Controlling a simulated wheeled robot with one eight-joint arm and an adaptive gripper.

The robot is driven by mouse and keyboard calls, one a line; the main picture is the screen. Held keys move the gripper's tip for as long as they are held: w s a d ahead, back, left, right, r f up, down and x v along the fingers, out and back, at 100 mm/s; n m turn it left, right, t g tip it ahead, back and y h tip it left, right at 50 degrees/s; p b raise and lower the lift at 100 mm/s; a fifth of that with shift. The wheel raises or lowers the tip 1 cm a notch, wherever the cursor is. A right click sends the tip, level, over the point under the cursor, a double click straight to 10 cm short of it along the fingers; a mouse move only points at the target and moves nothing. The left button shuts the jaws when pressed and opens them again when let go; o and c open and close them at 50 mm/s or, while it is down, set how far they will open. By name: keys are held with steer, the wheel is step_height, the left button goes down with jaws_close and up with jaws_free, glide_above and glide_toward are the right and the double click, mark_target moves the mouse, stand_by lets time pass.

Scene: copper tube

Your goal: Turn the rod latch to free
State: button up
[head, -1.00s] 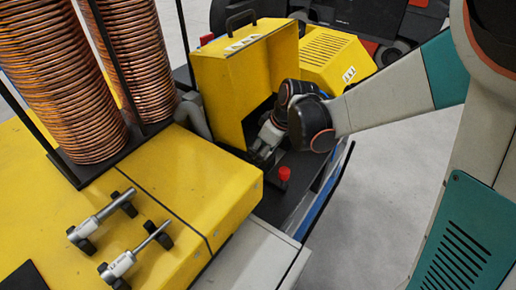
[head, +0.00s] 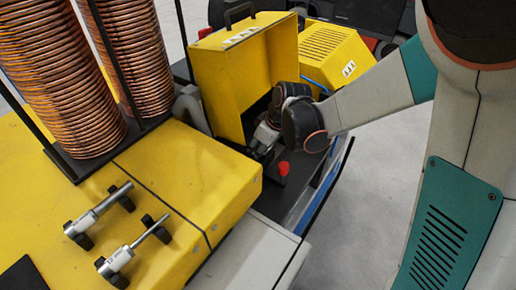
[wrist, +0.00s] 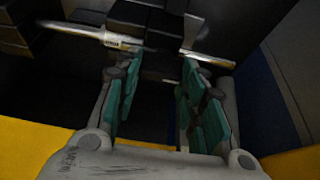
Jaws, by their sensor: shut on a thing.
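The rod latch is a silver rod (wrist: 105,37) running across the top of the wrist view, with a short metal lever (wrist: 190,32) standing off it and dark blocks around its middle. My gripper (wrist: 160,72) has its green-padded fingers on either side of the dark middle part, just below the rod. It is shut on the rod latch, though the exact contact is too dark to see. In the head view my gripper (head: 262,142) reaches into the open yellow housing (head: 232,85). The latch is hidden there by the wrist and shadow.
A red knob (head: 283,168) stands close beside my gripper. Copper coils (head: 55,75) stand at left on the yellow machine top. Two silver rod pieces on black mounts (head: 130,250) lie in front. A yellow vented box (head: 330,52) is behind my arm. Grey floor (head: 385,140) is clear at right.

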steer(key=shift+s+a+m+t+h+b, duration=0.1)
steer(key=shift+m+t+h+b, duration=0.25)
steer(key=shift+m, duration=1.1)
steer(key=shift+s+a+m+t+h+b, duration=0.1)
steer(key=shift+m+t+h, duration=0.25)
steer(key=shift+m, duration=1.1)
steer(key=o, duration=1.1)
steer(key=shift+w, duration=0.1)
steer(key=shift+d, duration=0.1)
